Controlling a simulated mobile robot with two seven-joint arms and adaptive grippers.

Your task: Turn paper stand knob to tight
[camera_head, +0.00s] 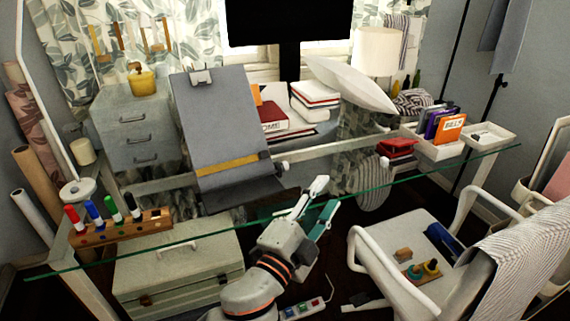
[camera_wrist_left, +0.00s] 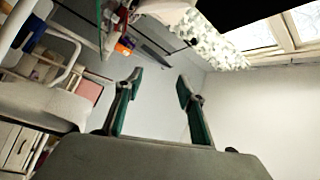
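The paper stand (camera_head: 222,125) is a tilted grey board with a clip at its top and a yellow strip across its lower part. It stands on the glass desk. A small pale knob-like piece (camera_head: 281,165) shows just right of its lower edge; which way it is turned cannot be told. My left gripper (camera_head: 322,198) is at the desk's front edge, below and to the right of that piece and apart from it. In the left wrist view its two green-padded fingers (camera_wrist_left: 160,84) are spread with nothing between them. The stand is not clearly seen there. My right gripper is not in view.
The glass desk edge (camera_head: 240,228) runs across the front. A marker rack (camera_head: 120,228) stands at left, and books (camera_head: 285,120) lie behind the stand.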

